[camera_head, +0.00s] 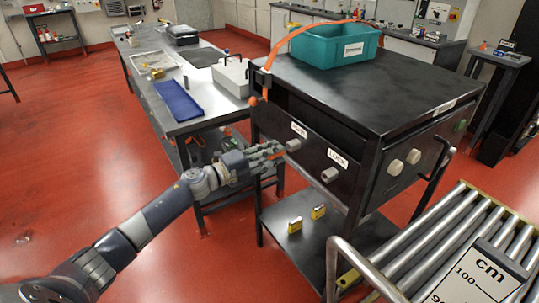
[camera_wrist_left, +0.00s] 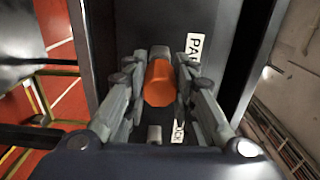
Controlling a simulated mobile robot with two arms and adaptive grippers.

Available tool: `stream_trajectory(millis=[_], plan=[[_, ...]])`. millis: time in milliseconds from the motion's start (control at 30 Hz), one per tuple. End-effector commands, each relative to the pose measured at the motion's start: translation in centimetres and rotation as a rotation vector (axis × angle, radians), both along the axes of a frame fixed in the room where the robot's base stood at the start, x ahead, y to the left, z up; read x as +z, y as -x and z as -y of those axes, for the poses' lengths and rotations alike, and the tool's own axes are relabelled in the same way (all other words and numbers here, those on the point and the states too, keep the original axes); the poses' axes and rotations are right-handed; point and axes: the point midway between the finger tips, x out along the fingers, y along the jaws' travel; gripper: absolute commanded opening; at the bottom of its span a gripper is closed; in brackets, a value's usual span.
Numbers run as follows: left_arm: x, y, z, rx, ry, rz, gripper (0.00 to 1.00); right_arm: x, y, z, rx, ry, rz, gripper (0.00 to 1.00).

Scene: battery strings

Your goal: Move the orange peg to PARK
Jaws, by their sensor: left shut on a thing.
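The orange peg (camera_wrist_left: 159,84) is between the fingers of my left gripper (camera_wrist_left: 160,90), which is shut on it. In the head view my left gripper (camera_head: 275,152) is at the front of the dark cabinet, by the grey stub (camera_head: 293,145) under the PARK label (camera_head: 299,130). Whether peg and stub touch I cannot tell. The LOCK label (camera_head: 338,160) has its own grey stub (camera_head: 329,175).
A teal bin (camera_head: 334,46) stands on the cabinet top (camera_head: 385,82). An orange cable (camera_head: 290,36) hangs over its left corner. Two yellow padlocks (camera_head: 318,212) are on the lower shelf. A roller conveyor (camera_head: 448,240) is at the right, a bench with a blue tray (camera_head: 180,100) behind.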

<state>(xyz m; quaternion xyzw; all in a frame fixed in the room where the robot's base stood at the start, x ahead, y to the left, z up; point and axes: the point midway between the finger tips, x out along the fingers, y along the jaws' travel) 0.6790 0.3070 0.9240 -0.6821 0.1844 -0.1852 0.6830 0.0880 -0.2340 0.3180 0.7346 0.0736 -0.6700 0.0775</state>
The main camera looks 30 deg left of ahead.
Motion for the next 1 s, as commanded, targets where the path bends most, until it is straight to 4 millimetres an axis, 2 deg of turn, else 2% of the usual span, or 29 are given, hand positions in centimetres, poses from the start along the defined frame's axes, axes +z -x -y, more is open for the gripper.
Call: stream_trajectory(millis=[900, 933, 1000], plan=[[0.0, -2.0, 1.2, 0.0, 0.001, 0.001, 0.0, -0.2, 0.0, 0.0, 0.001, 0.0, 0.0, 0.4], [0.0, -2.0, 1.2, 0.001, 0.0, 0.0, 0.26, -0.2, 0.0, 0.0, 0.001, 0.0, 0.0, 0.4], [0.0, -2.0, 1.2, 0.001, 0.0, 0.0, 0.42, -0.2, 0.0, 0.0, 0.001, 0.0, 0.0, 0.4]])
